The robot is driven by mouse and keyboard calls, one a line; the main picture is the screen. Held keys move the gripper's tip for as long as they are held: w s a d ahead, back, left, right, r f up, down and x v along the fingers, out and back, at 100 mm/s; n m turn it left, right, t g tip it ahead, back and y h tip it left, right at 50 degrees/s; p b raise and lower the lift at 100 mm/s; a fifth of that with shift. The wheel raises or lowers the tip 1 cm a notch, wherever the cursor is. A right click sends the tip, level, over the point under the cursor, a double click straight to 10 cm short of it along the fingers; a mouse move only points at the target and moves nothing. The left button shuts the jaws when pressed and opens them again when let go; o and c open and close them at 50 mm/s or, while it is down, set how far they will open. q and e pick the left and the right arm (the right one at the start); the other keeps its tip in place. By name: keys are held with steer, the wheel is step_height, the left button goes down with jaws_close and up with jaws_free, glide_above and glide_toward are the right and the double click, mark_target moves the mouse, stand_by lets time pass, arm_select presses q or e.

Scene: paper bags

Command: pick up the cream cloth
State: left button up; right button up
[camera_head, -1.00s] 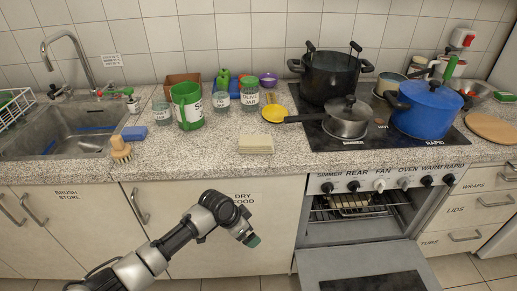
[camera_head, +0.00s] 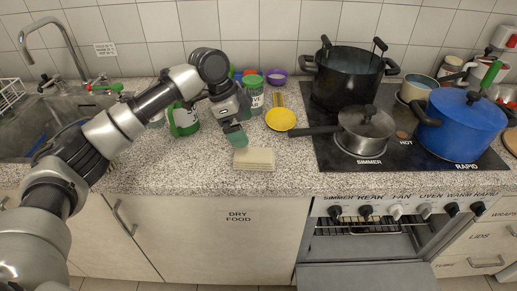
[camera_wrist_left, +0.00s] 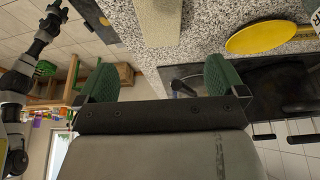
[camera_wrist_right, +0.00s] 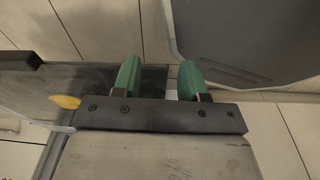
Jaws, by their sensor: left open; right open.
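The cream cloth (camera_head: 254,159) lies flat and folded on the speckled counter, left of the hob and near the front edge. In the left wrist view the cloth (camera_wrist_left: 158,20) shows at the top, beyond and between the fingertips. My left gripper (camera_head: 236,138) is above the counter just behind and left of the cloth. It is open and empty, with green fingertips spread apart in the left wrist view (camera_wrist_left: 158,78). My right gripper (camera_wrist_right: 159,76) is open and empty in the right wrist view, away from the cloth; the head view does not show it.
A yellow spoon-shaped dish (camera_head: 280,119) lies behind and right of the cloth. A lidded saucepan (camera_head: 365,130) has its handle reaching left toward the cloth. A green mug (camera_head: 184,121) and jars stand behind my left arm. The oven door (camera_head: 365,277) hangs open below.

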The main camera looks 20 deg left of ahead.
arm_select(q)
glide_above(253, 154)
steer(key=f, duration=0.4)
steer(key=shift+s+a+f, duration=0.25)
steer(key=shift+s+a, duration=0.05)
steer(key=shift+s, duration=0.05)
steer(key=f, duration=0.3)
steer(key=f+p, duration=0.1)
steer(key=shift+w+d+f, duration=0.2)
steer(key=shift+w+d, duration=0.1)
steer(key=shift+w, duration=0.1)
steer(key=shift+d+f, duration=0.2)
steer(key=shift+f, duration=0.2)
arm_select(e)
steer(key=shift+s+d+r, duration=0.15)
steer(key=shift+s+r, duration=0.1)
steer(key=shift+s, duration=0.3)
steer(key=shift+s+d+r, duration=0.15)
steer(key=shift+s+r, duration=0.1)
steer(key=shift+s, duration=0.3)
steer(key=shift+s, duration=0.25)
arm_select(q)
steer(key=shift+f+p, duration=0.1)
steer(key=shift+p, duration=0.2)
arm_select(e)
steer(key=shift+s+a+r, duration=0.1)
steer(key=shift+r, duration=0.1)
arm_select(q)
steer(key=c, duration=1)
